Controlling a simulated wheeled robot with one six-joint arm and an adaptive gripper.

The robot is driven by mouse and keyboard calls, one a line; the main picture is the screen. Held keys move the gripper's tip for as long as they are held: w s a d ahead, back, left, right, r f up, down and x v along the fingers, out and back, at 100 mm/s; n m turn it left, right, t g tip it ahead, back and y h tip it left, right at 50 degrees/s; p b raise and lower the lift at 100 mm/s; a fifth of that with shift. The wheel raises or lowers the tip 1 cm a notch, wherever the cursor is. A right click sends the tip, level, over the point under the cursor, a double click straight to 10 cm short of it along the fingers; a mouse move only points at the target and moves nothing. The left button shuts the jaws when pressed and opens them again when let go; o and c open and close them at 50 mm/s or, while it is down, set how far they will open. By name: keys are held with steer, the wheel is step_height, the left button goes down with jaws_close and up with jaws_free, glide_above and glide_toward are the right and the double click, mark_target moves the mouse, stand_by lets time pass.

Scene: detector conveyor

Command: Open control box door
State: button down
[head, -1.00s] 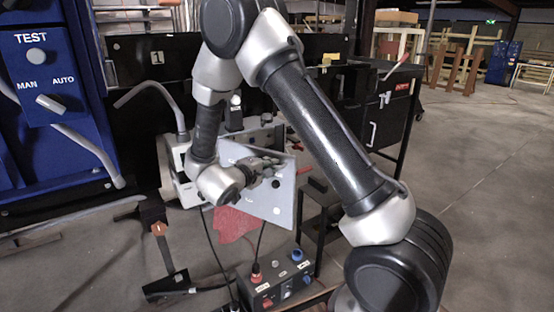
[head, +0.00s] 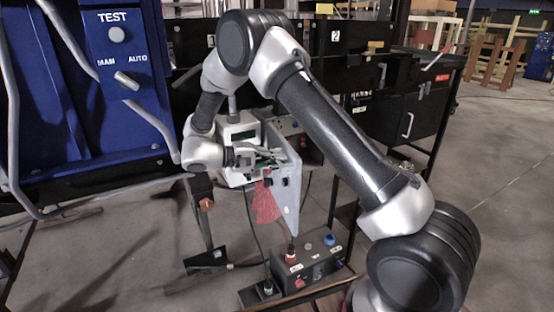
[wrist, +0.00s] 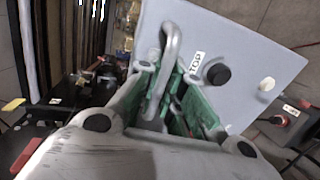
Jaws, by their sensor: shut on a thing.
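The control box (head: 235,132) is a light grey case in the middle of the head view, partly behind my arm. Its grey door (head: 289,190) stands swung out from the case and shows at a steep angle. In the wrist view the door (wrist: 225,35) fills the upper right, with a "TOP" label, a black knob and a white knob. My gripper (head: 258,158) is at the door in the head view. In the wrist view its green-padded fingers (wrist: 165,88) are closed around the bent grey door handle (wrist: 173,45).
A black box with buttons and cables (head: 305,268) stands below the door. A blue panel marked TEST (head: 118,60) is at the left. Black cabinets (head: 400,115) stand behind at the right. Open floor (head: 495,200) lies at the far right.

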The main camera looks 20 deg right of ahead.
steer(key=shift+a, duration=0.15)
steer(key=c, duration=1.5)
jaws_free()
steer(key=shift+w, duration=0.1)
steer(key=v, duration=1.2)
